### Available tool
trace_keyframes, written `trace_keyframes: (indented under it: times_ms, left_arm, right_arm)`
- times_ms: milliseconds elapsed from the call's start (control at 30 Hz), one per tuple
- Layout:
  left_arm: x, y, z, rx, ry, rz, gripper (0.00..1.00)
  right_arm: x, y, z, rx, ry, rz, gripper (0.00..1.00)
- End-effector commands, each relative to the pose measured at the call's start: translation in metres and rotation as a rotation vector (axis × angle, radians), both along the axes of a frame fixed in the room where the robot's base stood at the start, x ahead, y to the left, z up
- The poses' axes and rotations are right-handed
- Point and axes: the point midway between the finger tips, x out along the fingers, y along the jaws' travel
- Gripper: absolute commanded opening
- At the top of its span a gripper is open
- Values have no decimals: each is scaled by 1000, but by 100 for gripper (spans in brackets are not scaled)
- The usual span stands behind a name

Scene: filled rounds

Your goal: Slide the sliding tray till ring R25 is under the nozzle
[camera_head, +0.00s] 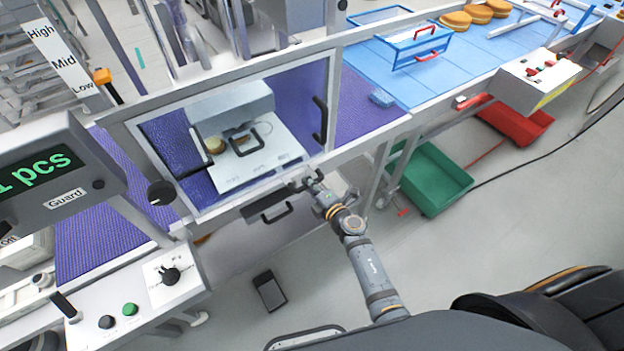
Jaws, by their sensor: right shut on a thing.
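The sliding tray (266,170) is a white plate behind the framed window of the machine, with small markings along its front edge. Its labels are too small to read, so I cannot tell which ring is R25. A grey-white housing (232,103) stands over its back part and hides the nozzle. A tan round (214,145) sits at the back left, beside a black handle (243,139). My right gripper (308,181) is at the window's lower right edge, in front of the tray. It is shut on what seems to be the tray's handle, mostly hidden by the fingers. My left gripper is not in view.
The window frame (323,75) with a black handle (319,120) borders the tray. A counter display (52,165) and a button panel (125,305) stand at left. A blue conveyor (480,50) carries rounds at upper right. Green (430,180) and red (515,122) bins sit below.

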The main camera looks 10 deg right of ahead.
Motion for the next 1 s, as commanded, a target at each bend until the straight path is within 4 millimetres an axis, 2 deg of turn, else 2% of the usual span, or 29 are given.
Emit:
trace_keyframes:
  times_ms: [133, 167, 300, 367, 633, 733, 867, 1000]
  left_arm:
    - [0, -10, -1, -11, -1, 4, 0]
    - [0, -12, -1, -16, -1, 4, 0]
    - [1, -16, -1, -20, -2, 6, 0]
    - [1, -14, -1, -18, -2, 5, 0]
    - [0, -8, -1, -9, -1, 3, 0]
    - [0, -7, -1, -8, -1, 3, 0]
    - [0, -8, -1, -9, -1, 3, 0]
    - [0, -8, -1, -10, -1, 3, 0]
  right_arm:
    - [-3, -1, -4, -1, 8, -1, 0]
    - [-3, -1, -5, -1, 9, -1, 13]
    - [-3, -1, -4, -1, 8, 0, 32]
    - [-2, -1, -4, -1, 7, 0, 38]
    - [-2, -1, -2, 0, 4, -1, 38]
    - [-9, -4, -1, -1, 5, -1, 38]
    - [-33, -13, 3, -3, 6, -2, 38]
    - [-66, -25, 11, -2, 7, -1, 38]
